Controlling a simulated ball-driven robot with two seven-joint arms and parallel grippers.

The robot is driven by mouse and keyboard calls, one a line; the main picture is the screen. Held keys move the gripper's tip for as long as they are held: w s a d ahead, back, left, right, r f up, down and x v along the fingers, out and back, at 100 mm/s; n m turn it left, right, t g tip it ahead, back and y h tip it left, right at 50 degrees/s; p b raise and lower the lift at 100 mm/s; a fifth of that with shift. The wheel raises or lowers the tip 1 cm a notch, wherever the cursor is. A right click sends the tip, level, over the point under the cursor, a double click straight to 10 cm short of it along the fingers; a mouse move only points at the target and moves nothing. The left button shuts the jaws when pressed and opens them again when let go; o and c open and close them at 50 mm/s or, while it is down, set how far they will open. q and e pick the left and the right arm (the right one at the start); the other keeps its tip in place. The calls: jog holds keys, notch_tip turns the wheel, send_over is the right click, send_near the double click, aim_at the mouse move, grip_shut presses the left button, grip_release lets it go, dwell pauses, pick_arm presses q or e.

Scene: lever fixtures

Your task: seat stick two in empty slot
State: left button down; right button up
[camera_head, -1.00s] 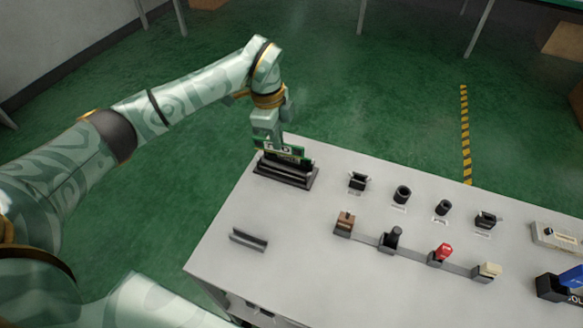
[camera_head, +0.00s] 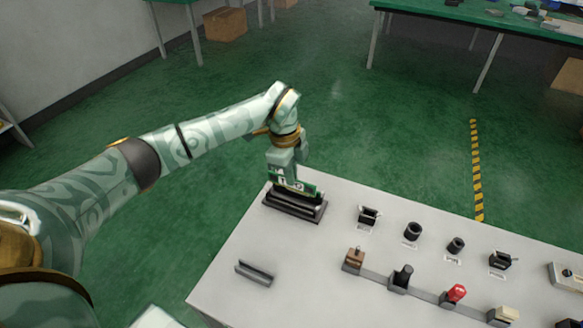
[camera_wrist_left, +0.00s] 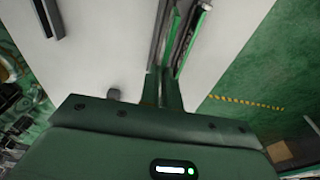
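A green memory stick (camera_head: 295,184) stands upright at the black slotted holder (camera_head: 295,205) on the far left corner of the white table. My left gripper (camera_head: 284,172) is above the holder, pointing down, with its fingers shut on the stick. How deep the stick sits in the slot cannot be told. My right gripper is not in view.
A small grey channel-shaped rack (camera_head: 254,272) lies empty on the white table (camera_head: 310,270). Several fixtures stand to the right, including a brown-topped block (camera_head: 354,260), a black lever (camera_head: 401,278) and a red-topped lever (camera_head: 454,295). Table space between rack and holder is clear.

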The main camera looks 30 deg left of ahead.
aim_at(290, 188)
pick_arm(q)
jog(key=shift+f+b, duration=0.5)
jog(key=shift+f, duration=1.1)
jog(key=shift+p, duration=0.8)
dwell(0.5)
jog(key=shift+f+b, duration=0.65)
jog(key=shift+f, duration=1.45)
jog(key=c, duration=1.5)
grip_release()
jog(key=shift+c, duration=0.2)
notch_tip(290, 188, up, 16)
jog(key=a+p, duration=0.2)
jog(key=p, duration=0.1)
jog(key=shift+r, duration=0.15)
jog(key=shift+s, duration=0.1)
